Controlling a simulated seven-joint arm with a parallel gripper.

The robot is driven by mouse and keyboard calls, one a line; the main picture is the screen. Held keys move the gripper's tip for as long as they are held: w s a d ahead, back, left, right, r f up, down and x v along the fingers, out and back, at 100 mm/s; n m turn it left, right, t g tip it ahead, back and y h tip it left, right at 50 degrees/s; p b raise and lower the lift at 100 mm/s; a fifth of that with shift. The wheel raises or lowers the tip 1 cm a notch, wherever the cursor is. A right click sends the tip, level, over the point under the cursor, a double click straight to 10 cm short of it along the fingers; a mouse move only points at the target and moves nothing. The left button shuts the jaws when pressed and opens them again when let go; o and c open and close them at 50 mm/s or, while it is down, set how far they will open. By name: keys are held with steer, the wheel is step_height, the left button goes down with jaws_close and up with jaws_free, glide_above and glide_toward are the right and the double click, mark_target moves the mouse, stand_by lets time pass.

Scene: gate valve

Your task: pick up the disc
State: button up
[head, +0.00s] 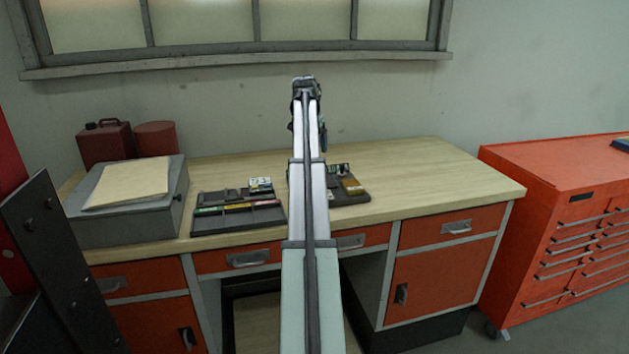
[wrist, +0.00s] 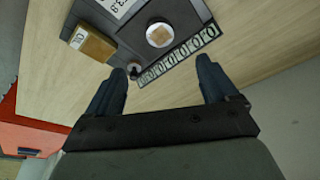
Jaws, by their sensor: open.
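In the wrist view a small round piece with a pale, brownish face (wrist: 159,36) sits on the dark tray (wrist: 188,18); it looks like the disc, but I cannot be sure. My gripper (wrist: 160,65) is open and empty, with its two dark fingers spread wide. The round piece shows beyond the fingertips, between their lines, apart from them. In the head view my arm reaches over the workbench (head: 430,175), and it hides part of the tray there. I cannot make out the disc in that view.
On the tray are a strip of ring marks (wrist: 178,55), a brown labelled block (wrist: 92,42) and a white card (wrist: 118,8). A second dark tray (head: 235,220), a grey box (head: 120,225) and a red can (head: 105,142) stand left. The bench's right side is clear.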

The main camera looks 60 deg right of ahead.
steer(key=x, duration=1.3)
steer(key=shift+f, duration=0.25)
steer(key=c, duration=1.4)
steer(key=shift+r, duration=0.1)
